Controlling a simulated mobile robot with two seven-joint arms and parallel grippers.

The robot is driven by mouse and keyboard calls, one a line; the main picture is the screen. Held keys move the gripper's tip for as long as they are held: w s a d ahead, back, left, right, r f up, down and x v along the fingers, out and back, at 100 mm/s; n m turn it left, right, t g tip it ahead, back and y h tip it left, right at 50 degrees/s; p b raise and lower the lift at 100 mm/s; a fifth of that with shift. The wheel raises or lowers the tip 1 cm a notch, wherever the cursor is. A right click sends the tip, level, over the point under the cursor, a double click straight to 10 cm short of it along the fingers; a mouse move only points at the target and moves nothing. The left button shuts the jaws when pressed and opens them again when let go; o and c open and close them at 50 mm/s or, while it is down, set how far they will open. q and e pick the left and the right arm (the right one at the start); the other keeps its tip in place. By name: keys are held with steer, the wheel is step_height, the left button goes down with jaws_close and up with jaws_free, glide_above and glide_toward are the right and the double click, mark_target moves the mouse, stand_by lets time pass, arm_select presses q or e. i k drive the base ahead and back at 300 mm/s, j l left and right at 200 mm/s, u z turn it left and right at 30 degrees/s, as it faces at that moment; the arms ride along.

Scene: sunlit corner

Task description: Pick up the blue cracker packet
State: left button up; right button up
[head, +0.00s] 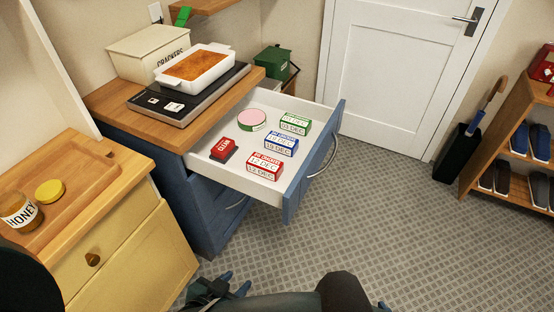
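The blue cracker packet (281,146) lies in the open white drawer (222,178), between the green cracker packet (295,124) and the red cracker packet (265,166). Its top and front label show, with nothing covering it. My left gripper (234,283) is low in the head view, in front of the drawer and well apart from the packet. Its two blue fingertips stand apart with nothing between them. Only a small blue tip of what looks like my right gripper (383,307) shows at the bottom edge.
The drawer also holds a red box (223,149) and a round pink-topped tin (252,120). The blue drawer front (315,163) stands between the packets and the open floor (380,220).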

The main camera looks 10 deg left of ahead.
mark_target(279, 143)
steer(key=k+u, duration=0.3)
steer(key=k+j+u, duration=0.3)
steer(key=k, duration=0.2)
steer(key=i+l+u, duration=0.15)
steer(key=u, duration=0.25)
steer(key=l+u, duration=0.35)
steer(key=i+l, duration=0.15)
steer(key=l, duration=0.3)
steer(key=i+l, duration=0.1)
steer(key=l, duration=0.3)
steer(key=i+l, duration=0.15)
steer(key=l, duration=0.3)
steer(key=i+l, duration=0.1)
steer(key=l, duration=0.35)
steer(key=i+l, duration=0.15)
steer(key=l, duration=0.3)
